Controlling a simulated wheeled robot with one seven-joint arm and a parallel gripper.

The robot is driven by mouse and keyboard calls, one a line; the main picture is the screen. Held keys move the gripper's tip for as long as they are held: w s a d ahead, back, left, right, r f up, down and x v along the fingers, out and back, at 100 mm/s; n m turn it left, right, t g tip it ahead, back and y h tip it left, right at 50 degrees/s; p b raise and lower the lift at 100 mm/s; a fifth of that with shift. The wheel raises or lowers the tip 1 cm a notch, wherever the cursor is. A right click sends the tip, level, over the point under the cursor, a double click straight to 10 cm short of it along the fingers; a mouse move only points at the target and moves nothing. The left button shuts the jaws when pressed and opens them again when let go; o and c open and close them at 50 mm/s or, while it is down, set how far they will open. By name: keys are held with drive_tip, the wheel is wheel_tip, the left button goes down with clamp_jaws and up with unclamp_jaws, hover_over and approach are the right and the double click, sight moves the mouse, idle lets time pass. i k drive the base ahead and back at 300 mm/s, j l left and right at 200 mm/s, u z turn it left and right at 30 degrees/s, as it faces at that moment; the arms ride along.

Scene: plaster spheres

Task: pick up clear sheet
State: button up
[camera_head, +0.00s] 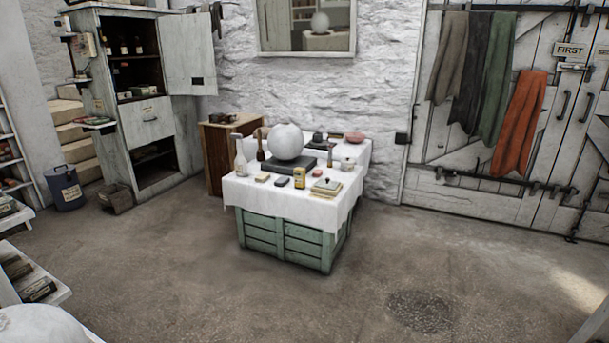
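I cannot make out a clear sheet anywhere in this view. A table with a white cloth (233,192) over a green slatted crate base (282,240) stands mid-room. On it, a large white sphere (286,142) rests on a dark flat block (283,165). Small items lie around it: a pale bottle (240,158), a yellow tin (299,177), a dark small block (282,182) and a flat stack with a small dish-like thing on top (326,187). My gripper is not in view.
An open grey cabinet (145,118) and a blue bucket (67,188) stand at the left. Shelves (35,285) edge the near left. Cloths (519,122) hang on the door at the right. The floor (410,270) in front and right of the table is clear.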

sight(326, 183)
drive_tip(key=i+u, duration=0.1)
drive_tip(key=i, duration=0.45)
drive_tip(key=i+u, duration=0.1)
drive_tip(key=i, duration=1)
drive_tip(key=i+l+u, duration=0.15)
drive_tip(key=i, duration=0.4)
drive_tip(key=i+l+u, duration=0.1)
drive_tip(key=i, duration=0.45)
drive_tip(key=i+l+u, duration=0.1)
drive_tip(key=i, duration=0.45)
drive_tip(key=i+l, duration=0.3)
drive_tip(key=i, duration=0.25)
drive_tip(key=i+l+u, duration=0.15)
drive_tip(key=i, duration=0.4)
